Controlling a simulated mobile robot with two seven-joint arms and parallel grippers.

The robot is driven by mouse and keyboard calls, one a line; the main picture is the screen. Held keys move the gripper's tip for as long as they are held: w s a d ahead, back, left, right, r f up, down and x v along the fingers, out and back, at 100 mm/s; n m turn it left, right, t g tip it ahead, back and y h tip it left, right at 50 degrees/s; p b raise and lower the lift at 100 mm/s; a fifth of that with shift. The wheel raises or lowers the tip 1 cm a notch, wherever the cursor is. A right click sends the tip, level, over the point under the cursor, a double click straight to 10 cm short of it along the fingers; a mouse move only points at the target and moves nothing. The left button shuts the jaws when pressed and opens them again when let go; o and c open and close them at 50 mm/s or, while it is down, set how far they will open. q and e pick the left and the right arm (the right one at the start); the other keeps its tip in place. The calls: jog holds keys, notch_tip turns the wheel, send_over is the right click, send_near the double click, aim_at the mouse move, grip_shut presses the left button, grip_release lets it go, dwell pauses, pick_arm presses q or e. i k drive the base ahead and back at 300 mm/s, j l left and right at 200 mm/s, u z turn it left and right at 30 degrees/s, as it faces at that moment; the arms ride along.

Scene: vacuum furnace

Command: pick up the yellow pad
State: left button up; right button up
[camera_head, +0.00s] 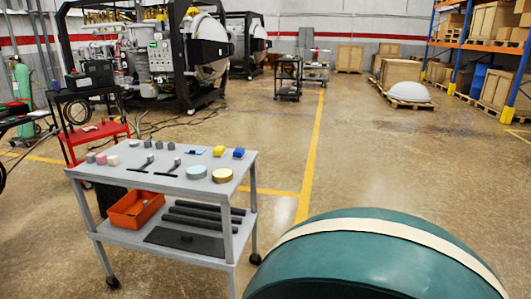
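The yellow pad (218,151) is a small yellow block lying on the top shelf of a grey cart (110,178), near its far right corner. A blue block (239,153) lies just to the right of it, with a small gap. A light-blue flat piece (195,151) lies to its left. Neither of my grippers is in view, and nothing is seen touching the yellow pad.
The cart top also carries a pale-blue disc (196,172), a tan disc (222,175) and several small blocks. An orange bin (135,208) sits on its lower shelf. A large green rounded body (370,265) fills the bottom right.

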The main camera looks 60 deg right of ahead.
aim_at(219, 151)
jog(key=z, duration=1.85)
